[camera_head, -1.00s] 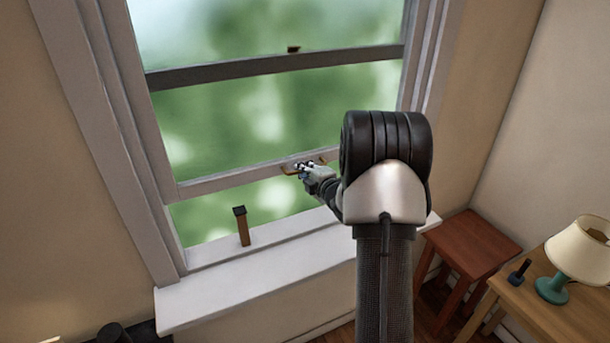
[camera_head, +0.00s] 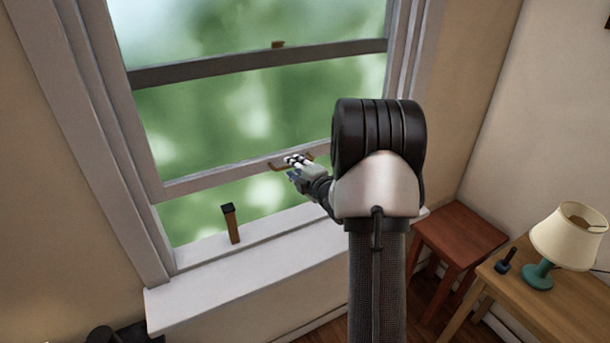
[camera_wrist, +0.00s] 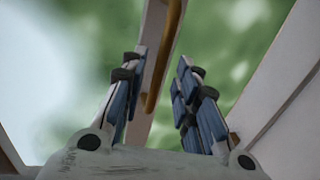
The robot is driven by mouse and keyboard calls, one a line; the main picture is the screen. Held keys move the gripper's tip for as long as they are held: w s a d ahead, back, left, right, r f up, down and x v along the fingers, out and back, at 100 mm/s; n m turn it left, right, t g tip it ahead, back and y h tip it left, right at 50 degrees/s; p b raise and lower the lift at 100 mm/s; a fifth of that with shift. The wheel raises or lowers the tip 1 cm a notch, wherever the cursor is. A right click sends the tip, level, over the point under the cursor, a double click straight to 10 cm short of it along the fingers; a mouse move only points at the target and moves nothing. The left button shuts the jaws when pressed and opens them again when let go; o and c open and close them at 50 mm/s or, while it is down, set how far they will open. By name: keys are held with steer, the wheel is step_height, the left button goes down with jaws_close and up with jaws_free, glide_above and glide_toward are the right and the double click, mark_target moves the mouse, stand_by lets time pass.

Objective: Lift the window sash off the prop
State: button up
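The window sash (camera_head: 225,178) is raised, with its light bottom rail above the sill. The prop (camera_head: 231,224), a short brown block with a dark top, stands upright on the sill (camera_head: 262,240). A gap shows between its top and the rail in the head view. A brass handle (camera_head: 277,166) is fixed on the rail. My gripper (camera_head: 296,160) is at this handle. In the wrist view my gripper (camera_wrist: 158,90) has its two blue-padded fingers apart. The handle (camera_wrist: 155,95) runs between and beyond them; contact with either finger is not clear.
A reddish stool (camera_head: 458,235) stands right of the window. Beside it a wooden table (camera_head: 520,290) holds a lamp (camera_head: 568,238) and a small dark-blue object (camera_head: 505,261). A dark latch (camera_head: 278,45) sits on the upper rail.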

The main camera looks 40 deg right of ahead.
steer(key=v, duration=1)
steer(key=s+a+r+m+g, duration=0.2)
steer(key=a+m, duration=0.1)
steer(key=a, duration=0.3)
steer(key=s+a+r+m+g+b, duration=0.1)
steer(key=a+r+m+g, duration=0.15)
steer(key=a, duration=0.35)
steer(key=s+a+r+m+g, duration=0.1)
steer(key=s+a+r+m, duration=0.15)
steer(key=a+m, duration=0.2)
steer(key=s+a+f+m+g+y+b, duration=0.1)
steer(key=s+a+m+g, duration=0.4)
steer(key=s+a, duration=1.2)
steer(key=s+f+y, duration=0.1)
steer(key=s+y, duration=0.1)
steer(key=s, duration=0.1)
steer(key=shift+f+y, duration=0.2)
steer(key=shift+y, duration=0.2)
